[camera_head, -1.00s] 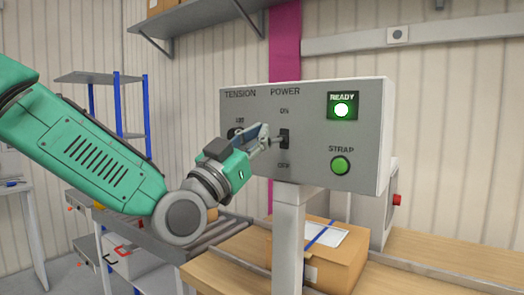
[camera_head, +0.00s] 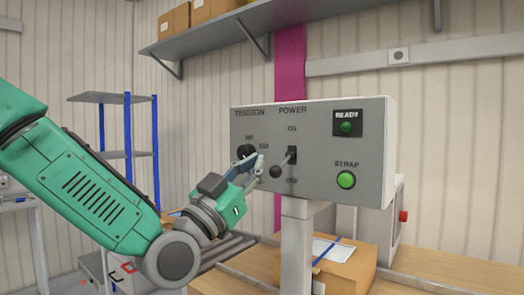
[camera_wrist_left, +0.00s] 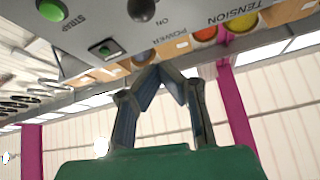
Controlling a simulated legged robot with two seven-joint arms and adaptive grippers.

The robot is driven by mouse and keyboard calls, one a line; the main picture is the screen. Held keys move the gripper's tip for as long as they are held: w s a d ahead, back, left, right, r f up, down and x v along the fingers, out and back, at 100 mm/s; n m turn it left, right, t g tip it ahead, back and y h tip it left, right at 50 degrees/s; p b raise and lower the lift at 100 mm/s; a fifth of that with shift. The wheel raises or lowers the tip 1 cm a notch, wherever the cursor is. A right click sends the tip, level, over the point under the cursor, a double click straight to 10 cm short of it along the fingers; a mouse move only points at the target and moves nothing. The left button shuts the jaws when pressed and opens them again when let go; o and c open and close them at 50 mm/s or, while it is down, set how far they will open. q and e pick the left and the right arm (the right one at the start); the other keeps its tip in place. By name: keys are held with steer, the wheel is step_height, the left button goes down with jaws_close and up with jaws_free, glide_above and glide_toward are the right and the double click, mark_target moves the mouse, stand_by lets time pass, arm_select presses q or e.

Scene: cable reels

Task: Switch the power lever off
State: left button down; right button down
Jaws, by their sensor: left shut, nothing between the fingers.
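The grey control panel (camera_head: 318,188) carries the power lever (camera_head: 285,160), which tilts downward, its dark ball knob (camera_head: 275,171) on the OFF side. The knob also shows at the top of the left wrist view (camera_wrist_left: 142,10). The READY lamp (camera_head: 346,128) is dark green and unlit. My left gripper (camera_head: 259,166) is just left of the knob, in front of the panel, shut and empty. In the left wrist view its fingertips (camera_wrist_left: 160,72) meet, apart from the knob. My right gripper is not in view.
The tension knob (camera_head: 246,152) is close above and left of the gripper. The green STRAP button (camera_head: 346,180) is at the panel's lower right. A strapped cardboard box (camera_head: 345,270) sits below on the wooden bench. A shelf (camera_head: 215,32) with boxes hangs behind.

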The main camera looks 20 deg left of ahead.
arm_select(q)
steer(key=v, duration=0.4)
steer(key=shift+d+f+b, duration=0.2)
steer(key=shift+f+b, duration=0.15)
steer(key=shift+f, duration=0.15)
